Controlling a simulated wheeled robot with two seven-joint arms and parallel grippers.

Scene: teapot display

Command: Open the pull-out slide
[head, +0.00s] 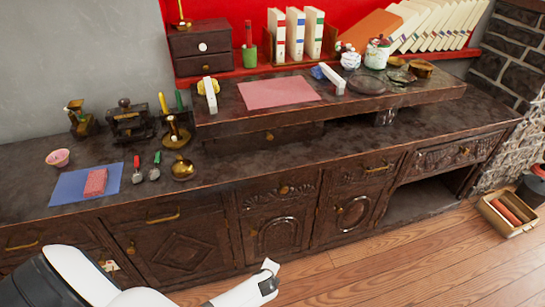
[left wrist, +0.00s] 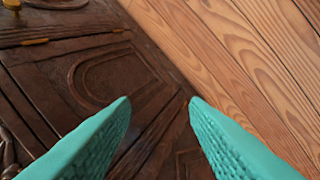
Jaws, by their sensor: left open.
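A dark carved wooden cabinet (head: 216,215) runs along the wall, with brass pulls and knobs on its drawers and doors. A raised shelf (head: 225,125) on its top has a shut panel (head: 300,130) with a brass knob (head: 269,136) under it. I cannot tell which front is the pull-out slide; none is visibly drawn out. My left arm comes in low from the left, its hand in front of the lower cabinet doors. In the left wrist view, the teal fingers of my left gripper (left wrist: 158,100) are apart and empty, above a carved door and the floor. My right gripper is out of view.
The counter holds a blue mat (head: 70,188) with a red block, a pink bowl (head: 58,158) and brass items. Books, a lidded jar (head: 377,54) and a pink sheet (head: 278,92) are higher up.

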